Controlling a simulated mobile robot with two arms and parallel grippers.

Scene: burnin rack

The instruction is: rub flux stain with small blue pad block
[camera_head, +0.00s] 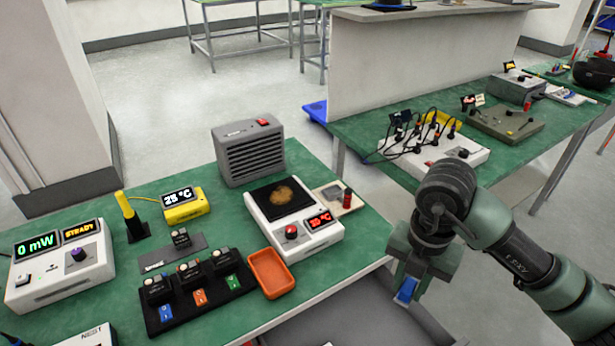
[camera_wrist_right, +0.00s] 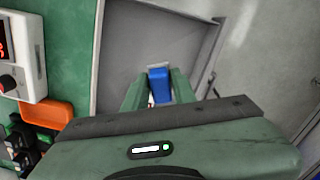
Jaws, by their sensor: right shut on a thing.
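The small blue pad block (camera_head: 406,290) is between the fingers of my right gripper (camera_head: 410,277), which is shut on it. The block also shows in the right wrist view (camera_wrist_right: 160,86) between the two green fingers. My right gripper holds it in the air off the right front edge of the green bench, apart from any surface. A brown-yellow round stain (camera_head: 283,194) lies on the black top of a white hot plate unit (camera_head: 318,238), left of and beyond the gripper. My left gripper is not in view.
An orange tray (camera_head: 270,284) sits in front of the hot plate unit. A grey heater box (camera_head: 248,152) stands behind it, and a small board with a red-capped part (camera_head: 347,198) lies to its right. A black rack of modules (camera_head: 184,318) lies left of the tray.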

